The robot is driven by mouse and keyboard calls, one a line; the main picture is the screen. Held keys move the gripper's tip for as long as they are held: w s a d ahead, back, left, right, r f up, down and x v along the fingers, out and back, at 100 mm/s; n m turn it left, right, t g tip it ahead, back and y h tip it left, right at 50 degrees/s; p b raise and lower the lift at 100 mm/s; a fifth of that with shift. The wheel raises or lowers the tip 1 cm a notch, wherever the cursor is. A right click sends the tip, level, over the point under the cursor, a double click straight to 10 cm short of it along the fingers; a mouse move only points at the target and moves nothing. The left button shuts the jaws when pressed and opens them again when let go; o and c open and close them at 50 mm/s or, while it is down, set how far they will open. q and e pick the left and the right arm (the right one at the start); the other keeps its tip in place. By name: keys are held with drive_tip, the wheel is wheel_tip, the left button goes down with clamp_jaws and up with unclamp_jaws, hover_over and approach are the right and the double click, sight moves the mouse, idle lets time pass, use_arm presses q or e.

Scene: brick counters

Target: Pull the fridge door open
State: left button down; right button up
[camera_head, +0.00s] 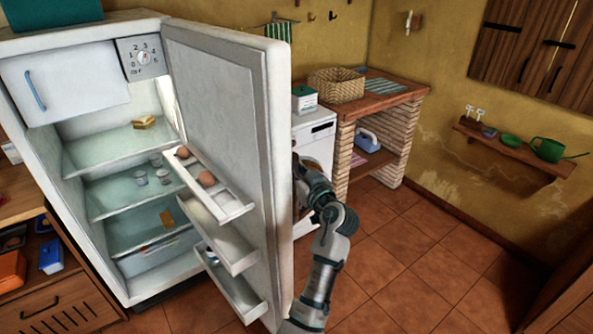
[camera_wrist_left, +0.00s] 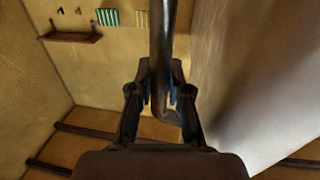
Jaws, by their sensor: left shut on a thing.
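The white fridge (camera_head: 20,60) stands at the left in the head view. Its door (camera_head: 215,110) is swung wide open, with the inner shelves facing me. In the left wrist view, my left gripper (camera_wrist_left: 160,98) is shut around the dark bar handle (camera_wrist_left: 163,35), beside the pale outer face of the door (camera_wrist_left: 245,80). In the head view my arm reaches up along the right of the door, and the door's edge hides the fingers and handle. My right gripper is out of view.
Eggs (camera_head: 206,179) sit in the top door shelf. A white appliance (camera_head: 315,140) and a brick counter (camera_head: 385,100) with a wicker basket (camera_head: 336,85) stand behind the door. A wall shelf (camera_head: 515,150) is at the right. The tiled floor (camera_head: 420,250) is clear there.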

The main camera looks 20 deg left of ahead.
use_arm(q)
drive_tip(key=shift+d+r, duration=0.1)
idle(0.3)
drive_tip(key=c, duration=1.1)
unclamp_jaws()
drive_tip(key=shift+d, duration=0.1)
drive_tip(key=shift+s+d, duration=0.1)
drive_tip(key=shift+d, duration=0.05)
drive_tip(key=v, duration=1.1)
drive_tip(key=shift+s+d, duration=0.2)
drive_tip(key=shift+d, duration=0.1)
drive_tip(key=shift+f, duration=0.2)
